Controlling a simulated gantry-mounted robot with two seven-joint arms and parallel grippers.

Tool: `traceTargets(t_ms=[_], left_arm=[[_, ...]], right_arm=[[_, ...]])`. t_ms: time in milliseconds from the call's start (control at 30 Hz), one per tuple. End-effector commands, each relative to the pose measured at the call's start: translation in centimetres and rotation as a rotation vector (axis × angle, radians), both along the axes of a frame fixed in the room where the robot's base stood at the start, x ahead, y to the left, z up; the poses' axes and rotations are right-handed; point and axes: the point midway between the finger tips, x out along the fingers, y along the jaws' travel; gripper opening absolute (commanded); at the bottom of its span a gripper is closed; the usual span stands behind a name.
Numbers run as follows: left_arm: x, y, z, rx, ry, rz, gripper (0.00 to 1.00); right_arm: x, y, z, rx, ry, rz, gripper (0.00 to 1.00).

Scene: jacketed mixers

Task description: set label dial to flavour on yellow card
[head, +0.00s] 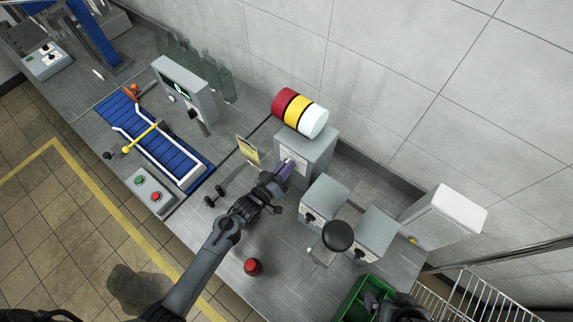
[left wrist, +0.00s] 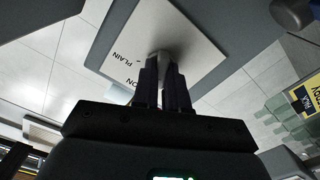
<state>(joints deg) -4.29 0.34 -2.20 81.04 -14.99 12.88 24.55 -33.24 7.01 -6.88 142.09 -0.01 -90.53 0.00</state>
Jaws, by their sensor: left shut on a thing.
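The label dial's white plate (head: 293,160) is on the front of a grey box (head: 312,150). In the left wrist view the plate (left wrist: 195,30) shows the word "PLAIN" and another word ending in "ON". My left gripper (head: 286,170) is at this plate, its fingers shut on the grey dial knob (left wrist: 160,57). The fingers hide most of the knob and part of the lettering, so its pointing is unclear. The yellow card (head: 248,150) stands left of the box; its text is too small to read. My right gripper (head: 385,305) is dark at the bottom right, its jaws unclear.
Red, yellow and white rolls (head: 300,113) lie on the box. A blue conveyor (head: 150,135) is at left. Two grey dial boxes (head: 325,197) (head: 372,230) stand to the right. A red button (head: 252,267) and a green crate (head: 350,302) are near the front edge.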

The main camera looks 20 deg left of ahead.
Motion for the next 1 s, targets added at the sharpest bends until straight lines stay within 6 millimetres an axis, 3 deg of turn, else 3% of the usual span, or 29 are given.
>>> traceTargets(t_ms=[500, 1000], left_arm=[[0.1, 0.1, 0.0, -0.41, 0.125, 0.001, 0.0], [0.0, 0.1, -0.2, -0.552, 0.168, -0.001, 0.0]], right_arm=[[0.0, 0.1, 1.6, 0.004, 0.0, -0.003, 1.0], [0.0, 0.1, 2.1, 0.004, 0.0, -0.003, 1.0]])
